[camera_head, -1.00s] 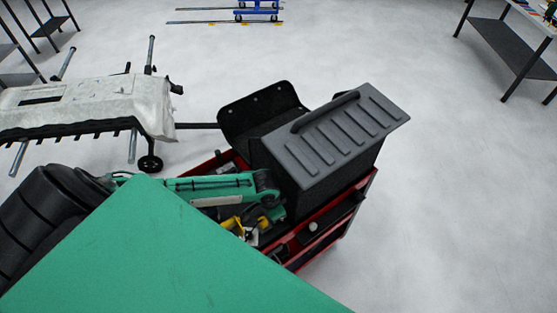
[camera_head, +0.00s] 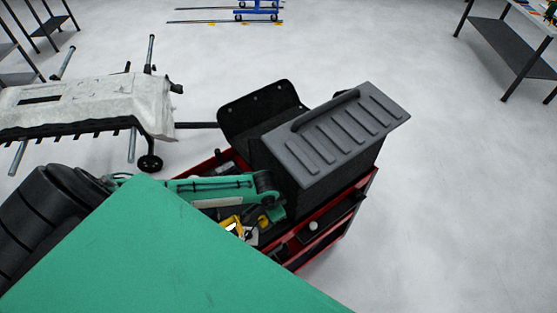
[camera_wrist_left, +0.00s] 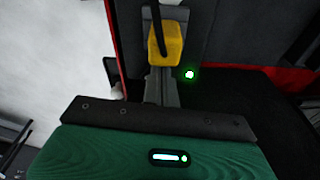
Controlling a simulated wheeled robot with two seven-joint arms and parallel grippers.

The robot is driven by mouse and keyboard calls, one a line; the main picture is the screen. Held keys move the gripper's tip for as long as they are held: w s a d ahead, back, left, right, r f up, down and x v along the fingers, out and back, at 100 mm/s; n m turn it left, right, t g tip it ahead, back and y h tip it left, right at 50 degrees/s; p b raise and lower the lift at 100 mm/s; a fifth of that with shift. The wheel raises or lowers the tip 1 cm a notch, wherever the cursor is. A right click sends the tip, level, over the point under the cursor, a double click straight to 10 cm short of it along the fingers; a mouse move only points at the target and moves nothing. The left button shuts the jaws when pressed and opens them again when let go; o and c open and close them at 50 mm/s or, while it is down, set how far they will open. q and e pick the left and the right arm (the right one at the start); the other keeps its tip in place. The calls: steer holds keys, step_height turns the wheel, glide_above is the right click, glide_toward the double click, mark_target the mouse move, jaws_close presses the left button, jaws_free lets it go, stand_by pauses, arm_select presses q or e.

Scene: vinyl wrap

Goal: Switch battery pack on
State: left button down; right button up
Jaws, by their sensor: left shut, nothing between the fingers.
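My left arm reaches from the left over the red cart in the head view. Its gripper is largely hidden there behind the arm's green end. In the left wrist view my left gripper (camera_wrist_left: 162,88) is shut and empty, its grey fingers pointing toward a yellow block (camera_wrist_left: 166,44) with a black strip over it. A small round light (camera_wrist_left: 189,74) glows green on a dark surface just right of the fingers, apart from them. I cannot tell for sure which dark part is the battery pack. My right gripper is not in view.
The red cart (camera_head: 364,186) carries a large dark case (camera_head: 335,140) with a ribbed grey lid and a black upright flap (camera_head: 262,108). A yellow item (camera_head: 231,226) lies in the cart. A white-covered rack (camera_head: 90,100) stands left. Floor to the right is clear.

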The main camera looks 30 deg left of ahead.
arm_select(q)
step_height(320, 180, up, 2)
steer(key=shift+r+p, duration=0.2)
steer(key=shift+p, duration=0.8)
steer(key=shift+r, duration=2.3)
steer(key=shift+a, duration=0.1)
